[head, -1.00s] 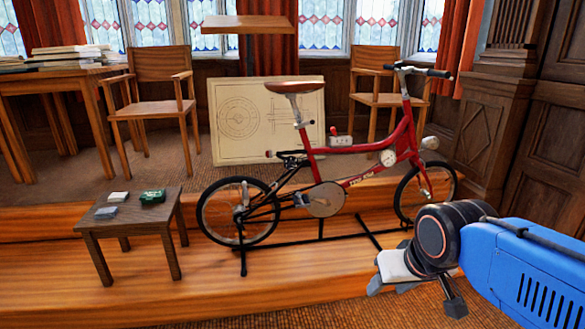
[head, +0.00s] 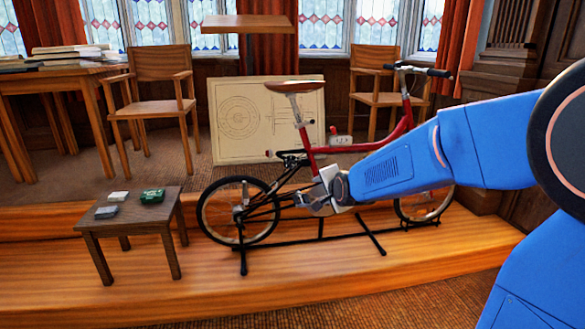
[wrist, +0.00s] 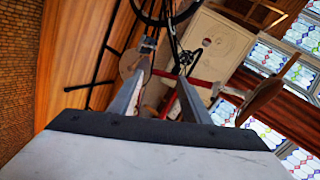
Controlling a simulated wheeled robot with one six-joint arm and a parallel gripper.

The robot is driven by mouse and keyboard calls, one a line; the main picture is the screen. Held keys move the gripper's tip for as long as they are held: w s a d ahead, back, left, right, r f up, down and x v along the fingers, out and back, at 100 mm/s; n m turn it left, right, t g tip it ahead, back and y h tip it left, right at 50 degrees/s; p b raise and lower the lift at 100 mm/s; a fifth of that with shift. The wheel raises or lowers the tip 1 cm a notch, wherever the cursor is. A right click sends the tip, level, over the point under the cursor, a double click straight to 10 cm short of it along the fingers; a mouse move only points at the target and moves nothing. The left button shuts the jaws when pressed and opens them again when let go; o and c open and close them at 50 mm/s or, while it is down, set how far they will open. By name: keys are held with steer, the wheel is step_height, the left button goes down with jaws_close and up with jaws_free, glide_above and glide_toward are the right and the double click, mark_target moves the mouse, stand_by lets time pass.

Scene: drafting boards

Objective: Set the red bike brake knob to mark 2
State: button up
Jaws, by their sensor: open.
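The red bike (head: 309,150) stands upright in a black stand on the wooden step. A small pale box with a red part (head: 341,139) sits by its red frame tube, behind my arm. It may hold the brake knob, but its marks are too small to read. My gripper (head: 310,201) is in front of the bike's crank area, lower and left of that box. In the wrist view my gripper (wrist: 165,61) has its two fingers apart with nothing held between them. The bike's red tube (wrist: 180,79) shows beyond the fingers. My arm hides much of the bike's front half.
A small dark table (head: 135,212) with small boxes stands left of the bike. A drawing board (head: 225,150) leans behind it. Chairs and a tall stand are farther back. The step between table and bike stand is clear.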

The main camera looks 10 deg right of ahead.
steer(key=w+a+f+m+t, duration=0.1)
steer(key=w+m, duration=0.1)
steer(key=w, duration=0.3)
steer(key=w+f+m+t, duration=0.1)
steer(key=w+f+m, duration=0.15)
steer(key=w, duration=0.35)
steer(key=m+t, duration=0.4)
steer(key=m, duration=0.3)
glide_toward(292, 165)
steer(key=shift+n+h, duration=0.25)
steer(key=shift+h, duration=0.05)
steer(key=w, duration=0.8)
steer(key=shift+w+a+r, duration=0.2)
steer(key=shift+w+r, duration=0.05)
steer(key=shift+w, duration=0.05)
steer(key=c, duration=1)
